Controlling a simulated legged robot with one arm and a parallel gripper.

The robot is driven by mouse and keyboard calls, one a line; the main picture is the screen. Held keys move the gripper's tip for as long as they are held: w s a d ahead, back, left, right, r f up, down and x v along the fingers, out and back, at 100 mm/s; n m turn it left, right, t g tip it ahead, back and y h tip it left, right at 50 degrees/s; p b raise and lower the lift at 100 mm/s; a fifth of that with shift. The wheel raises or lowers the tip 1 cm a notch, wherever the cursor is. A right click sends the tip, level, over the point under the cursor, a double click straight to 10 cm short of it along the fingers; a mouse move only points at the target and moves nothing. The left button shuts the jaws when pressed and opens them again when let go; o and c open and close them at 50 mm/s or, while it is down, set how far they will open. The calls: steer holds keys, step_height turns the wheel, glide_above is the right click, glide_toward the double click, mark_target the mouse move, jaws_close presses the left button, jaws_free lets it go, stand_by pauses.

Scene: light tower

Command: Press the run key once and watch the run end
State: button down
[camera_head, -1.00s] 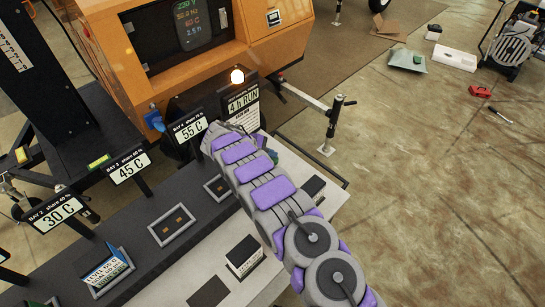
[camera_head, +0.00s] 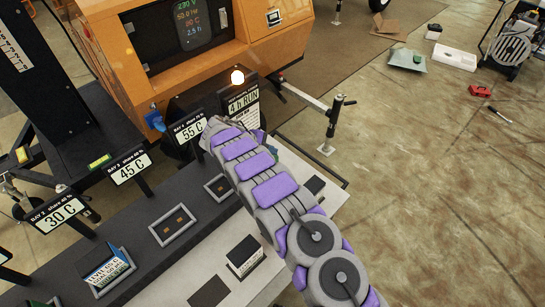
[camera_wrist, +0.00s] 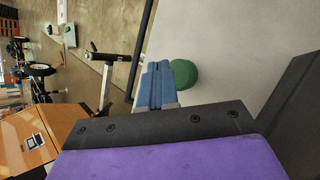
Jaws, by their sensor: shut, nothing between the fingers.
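A "4 h RUN" sign (camera_head: 243,101) stands beyond my arm's end, under a glowing lamp (camera_head: 237,77). The orange machine's display (camera_head: 189,22) is lit and appears to read 230 V, 50.0 Hz, 20 C and 2.5 h.
Bay signs reading 55 C (camera_head: 189,129), 45 C (camera_head: 129,168) and 30 C (camera_head: 57,211) stand along the dark bench. A jack stand (camera_head: 333,125) is beyond the bench's right end.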

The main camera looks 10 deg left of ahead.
steer(key=shift+r+p, duration=0.75)
steer(key=shift+r, duration=1.65)
